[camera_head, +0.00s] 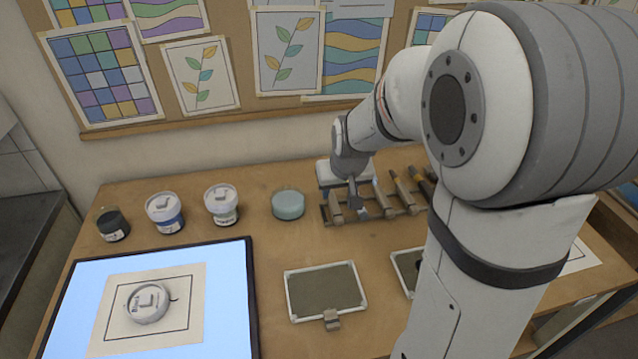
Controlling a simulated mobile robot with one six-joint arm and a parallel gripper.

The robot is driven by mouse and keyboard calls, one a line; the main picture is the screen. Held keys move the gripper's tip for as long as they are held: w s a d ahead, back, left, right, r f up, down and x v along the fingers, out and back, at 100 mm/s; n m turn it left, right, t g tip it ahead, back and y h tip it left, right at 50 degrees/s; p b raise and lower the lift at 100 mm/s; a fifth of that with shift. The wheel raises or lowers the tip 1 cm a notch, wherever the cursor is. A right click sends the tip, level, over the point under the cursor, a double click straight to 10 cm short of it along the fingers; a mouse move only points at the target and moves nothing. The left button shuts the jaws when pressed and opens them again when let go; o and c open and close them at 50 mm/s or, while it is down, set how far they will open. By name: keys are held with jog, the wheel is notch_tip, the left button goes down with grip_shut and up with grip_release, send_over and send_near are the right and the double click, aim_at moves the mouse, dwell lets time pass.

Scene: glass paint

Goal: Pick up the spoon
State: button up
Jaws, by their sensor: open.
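My gripper (354,198) is at the rear of the wooden table, low over the left part of a tool rack (375,212). Its fingers are small and partly merge with the tools there; it looks open, with nothing clearly held. Several handled tools lie side by side on the rack, some with wooden handles. I cannot tell which of them is the spoon, and my arm hides the rack's right end.
A lit panel (236,290) bears paper and a round jar (148,303). A framed tray (325,291) lies mid-table.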

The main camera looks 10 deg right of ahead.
aim_at(334, 205)
jog(key=shift+x, duration=1.55)
jog(key=shift+p+x, duration=0.55)
jog(key=shift+x, duration=1.95)
jog(key=shift+c, duration=0.3)
grip_shut()
